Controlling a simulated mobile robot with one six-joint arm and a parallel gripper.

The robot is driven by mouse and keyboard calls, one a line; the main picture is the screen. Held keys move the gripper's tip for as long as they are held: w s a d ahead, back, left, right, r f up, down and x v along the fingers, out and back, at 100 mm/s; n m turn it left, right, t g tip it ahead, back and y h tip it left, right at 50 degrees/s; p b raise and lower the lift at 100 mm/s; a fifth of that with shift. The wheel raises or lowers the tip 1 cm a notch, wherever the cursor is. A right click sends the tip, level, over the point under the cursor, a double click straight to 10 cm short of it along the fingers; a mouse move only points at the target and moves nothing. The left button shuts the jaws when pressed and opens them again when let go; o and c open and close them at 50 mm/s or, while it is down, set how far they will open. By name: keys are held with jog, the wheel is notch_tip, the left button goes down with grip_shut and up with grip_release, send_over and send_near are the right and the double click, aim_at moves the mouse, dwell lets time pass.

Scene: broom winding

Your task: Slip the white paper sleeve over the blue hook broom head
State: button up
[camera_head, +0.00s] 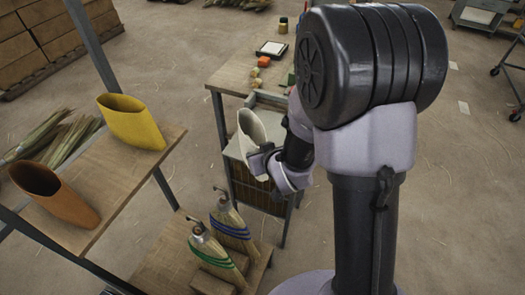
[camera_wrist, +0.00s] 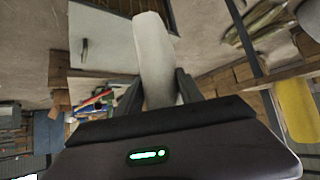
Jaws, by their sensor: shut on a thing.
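The white paper sleeve (camera_head: 250,127) is held up in my gripper (camera_head: 259,162), its open mouth showing at the top. In the wrist view the white sleeve (camera_wrist: 155,62) stands between the two fingers of my gripper (camera_wrist: 158,95), which is shut on it. The blue hook broom head (camera_head: 232,229), with blue bands and a metal hook on top, stands on a low wooden stand (camera_head: 165,262), below the sleeve and apart from it. Part of the sleeve's lower end is hidden by my gripper.
A green-banded hook broom head (camera_head: 216,262) stands just in front of the blue one. A shelf (camera_head: 112,188) at left bears a yellow sleeve (camera_head: 132,121) and an orange sleeve (camera_head: 55,195). A workbench (camera_head: 232,78) stands behind my gripper. A metal post (camera_head: 93,45) rises at upper left.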

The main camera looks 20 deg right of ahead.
jog(key=s+a+r+n+g+y+p, duration=0.4)
jog(key=s+a+r+n+y+p, duration=0.45)
jog(key=p, duration=1.35)
notch_tip(320, 180, down, 7)
jog(key=w+h+b, duration=0.1)
jog(key=w+b, duration=0.1)
jog(key=b, duration=0.3)
jog(key=shift+d+n+h, duration=0.25)
jog(key=shift+n+h, duration=0.1)
jog(key=shift+w, duration=0.1)
jog(key=shift+f+b, duration=0.25)
jog(key=shift+b, duration=0.2)
notch_tip(320, 180, down, 7)
jog(key=b, duration=0.6)
jog(key=shift+f+b, duration=0.15)
jog(key=shift+b, duration=0.2)
